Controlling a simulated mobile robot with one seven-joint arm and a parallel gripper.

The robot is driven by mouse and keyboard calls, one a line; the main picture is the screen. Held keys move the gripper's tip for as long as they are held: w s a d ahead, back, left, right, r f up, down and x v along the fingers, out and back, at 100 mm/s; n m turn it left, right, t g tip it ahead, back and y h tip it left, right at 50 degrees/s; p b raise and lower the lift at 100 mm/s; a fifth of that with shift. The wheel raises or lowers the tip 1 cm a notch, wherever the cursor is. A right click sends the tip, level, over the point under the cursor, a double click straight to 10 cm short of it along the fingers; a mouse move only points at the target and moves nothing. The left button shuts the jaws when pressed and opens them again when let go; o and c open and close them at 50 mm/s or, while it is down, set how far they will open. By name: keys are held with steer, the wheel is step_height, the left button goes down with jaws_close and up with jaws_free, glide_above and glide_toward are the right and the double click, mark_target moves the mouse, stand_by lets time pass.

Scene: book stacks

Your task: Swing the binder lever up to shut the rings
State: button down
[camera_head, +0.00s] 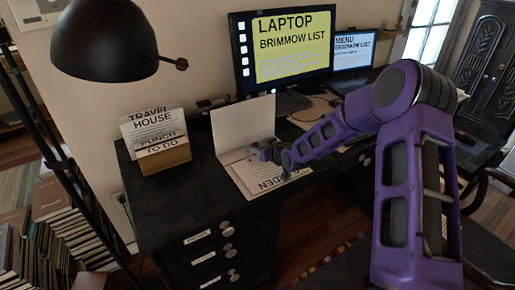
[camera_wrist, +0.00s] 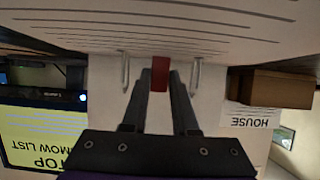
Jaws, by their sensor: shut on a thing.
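The binder lies open on the dark desk in the head view, with its white cover (camera_head: 240,122) standing up at the back and printed pages (camera_head: 266,186) lying flat in front. My gripper (camera_head: 268,150) is low over the binder's spine. In the upside-down wrist view, my gripper (camera_wrist: 160,88) is shut on the red lever (camera_wrist: 160,70), which sits between its two fingertips. A metal ring (camera_wrist: 125,71) shows on one side of the lever and another ring (camera_wrist: 196,75) on the other. I cannot tell whether the rings are open or shut. In the head view my gripper hides the lever.
A box of papers (camera_head: 163,160) stands left of the binder. A monitor (camera_head: 283,48) and a laptop (camera_head: 353,52) are at the back. A black lamp (camera_head: 105,42) hangs over the desk's left side. The desk's front left surface is clear.

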steer(key=c, duration=0.7)
jaws_free()
steer(key=p+v, duration=0.2)
steer(key=v, duration=1.5)
steer(key=shift+s+d+r+p, duration=0.1)
steer(key=shift+s+p, duration=0.1)
steer(key=shift+p, duration=0.2)
